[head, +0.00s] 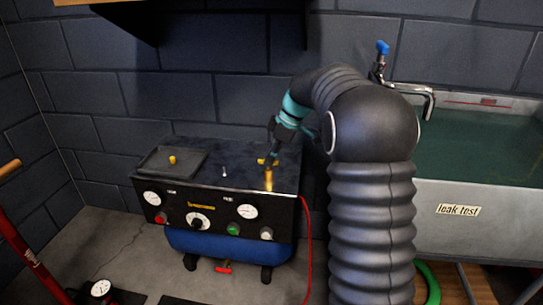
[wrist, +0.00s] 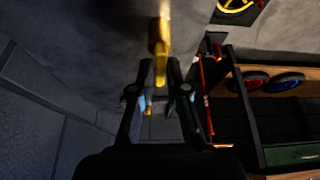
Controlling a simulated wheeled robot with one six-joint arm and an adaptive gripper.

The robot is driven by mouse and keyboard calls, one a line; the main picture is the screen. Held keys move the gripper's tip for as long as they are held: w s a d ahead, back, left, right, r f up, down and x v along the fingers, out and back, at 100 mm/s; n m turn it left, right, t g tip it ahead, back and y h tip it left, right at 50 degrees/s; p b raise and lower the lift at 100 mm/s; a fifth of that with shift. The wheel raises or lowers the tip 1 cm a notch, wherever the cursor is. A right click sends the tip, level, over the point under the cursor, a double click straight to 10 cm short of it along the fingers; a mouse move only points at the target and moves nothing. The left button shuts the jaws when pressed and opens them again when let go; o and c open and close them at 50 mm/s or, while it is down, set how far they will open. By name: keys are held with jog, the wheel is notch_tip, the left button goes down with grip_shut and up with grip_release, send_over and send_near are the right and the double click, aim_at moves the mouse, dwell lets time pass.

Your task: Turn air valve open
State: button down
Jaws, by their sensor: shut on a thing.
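The air valve is a brass fitting (head: 268,181) that stands at the right end of the black top of the compressor unit (head: 226,170). Its small yellow lever (head: 262,162) shows at the fingertips of my gripper (head: 270,157). In the wrist view, the brass fitting (wrist: 158,35) comes in from the top and the yellow lever (wrist: 161,68) sits between the two black fingers of my gripper (wrist: 161,72). My gripper is shut on the lever. The fingers hide part of it, and I cannot tell its exact turn angle.
The compressor front has gauges (head: 247,211) and knobs, and a tray (head: 172,163) with a yellow knob on top. A red hose (head: 307,240) hangs at its right. A water-filled leak test tank (head: 482,207) stands right. A block wall is close behind.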

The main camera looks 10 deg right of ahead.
jog(key=shift+n, duration=0.3)
jog(key=c, duration=1.2)
grip_release()
jog(key=v, duration=1.2)
